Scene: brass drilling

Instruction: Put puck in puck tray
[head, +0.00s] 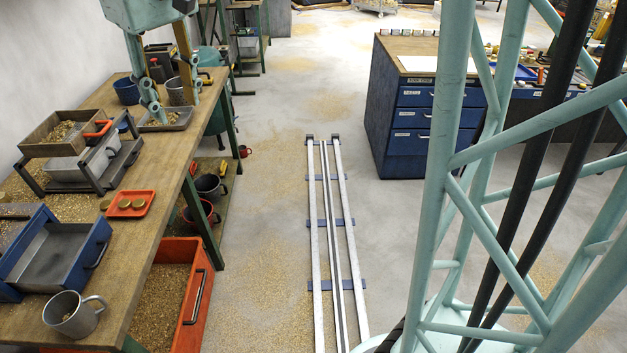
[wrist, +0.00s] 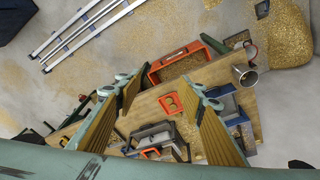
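The puck tray is a small orange tray (head: 130,203) on the wooden bench, with two brass pucks in it. A loose brass puck (head: 105,205) sits just left of it on the bench. Another brass disc (head: 4,197) shows at the left picture edge. My gripper (head: 172,95) points down over the far part of the bench, beyond the tray. In the wrist view my gripper (wrist: 165,95) has its wood-coloured fingers wide apart with nothing between them. The orange tray (wrist: 171,103) appears between the fingers, well below. The loose puck is too small to make out there.
A blue box (head: 60,255) and a grey mug (head: 73,315) stand nearer on the bench. A rack with a chip-filled bin (head: 62,135) stands beyond the tray. A metal pan (head: 168,118) lies under my gripper. A large orange bin (head: 175,295) stands below the bench edge.

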